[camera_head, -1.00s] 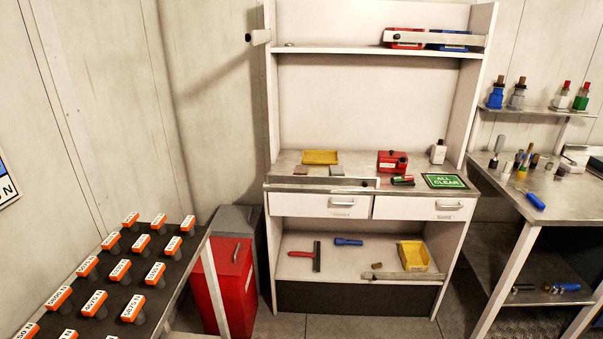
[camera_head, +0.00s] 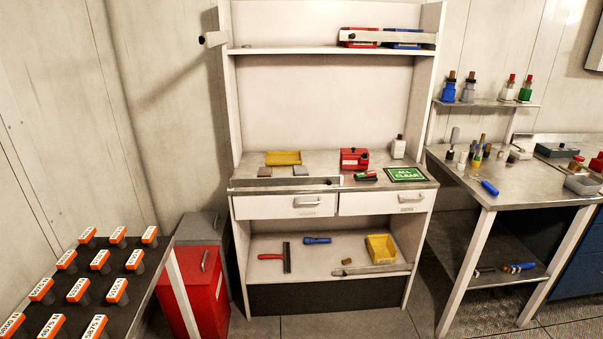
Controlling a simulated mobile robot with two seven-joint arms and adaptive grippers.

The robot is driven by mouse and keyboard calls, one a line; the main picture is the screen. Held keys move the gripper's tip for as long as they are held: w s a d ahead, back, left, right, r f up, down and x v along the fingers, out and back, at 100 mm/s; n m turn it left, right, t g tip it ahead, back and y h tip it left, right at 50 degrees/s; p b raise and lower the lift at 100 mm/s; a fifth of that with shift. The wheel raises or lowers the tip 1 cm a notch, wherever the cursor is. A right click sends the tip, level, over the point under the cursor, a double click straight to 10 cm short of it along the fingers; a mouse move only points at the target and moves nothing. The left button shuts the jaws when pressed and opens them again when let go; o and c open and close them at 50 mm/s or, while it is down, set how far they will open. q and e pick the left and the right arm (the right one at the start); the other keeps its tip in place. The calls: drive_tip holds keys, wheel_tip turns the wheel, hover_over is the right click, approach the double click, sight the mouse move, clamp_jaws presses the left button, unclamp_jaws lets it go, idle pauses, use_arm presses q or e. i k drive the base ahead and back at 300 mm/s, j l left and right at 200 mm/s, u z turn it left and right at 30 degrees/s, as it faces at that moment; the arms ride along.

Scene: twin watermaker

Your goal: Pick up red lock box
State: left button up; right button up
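A red lock box (camera_head: 354,158) sits on the metal counter of the white cabinet, right of centre, with small dark knobs on its front and right side. A small red and green item (camera_head: 366,176) lies just in front of it. A red case (camera_head: 359,37) also stands on the upper shelf behind a rail, partly hidden. Neither of my grippers is in the head view.
A yellow tray (camera_head: 284,158) and a green ALL CLEAR sign (camera_head: 405,174) lie on the counter (camera_head: 322,165). A white bottle (camera_head: 398,147) stands behind. A red bin (camera_head: 200,290) and a rack of orange-labelled pieces (camera_head: 79,290) are at left. A side bench (camera_head: 520,185) is at right.

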sight(345, 162)
drive_tip(key=i+l, duration=0.1)
drive_tip(key=i, duration=0.35)
drive_tip(key=i+j+z, duration=0.1)
drive_tip(key=i+z, duration=0.3)
drive_tip(key=i, duration=0.8)
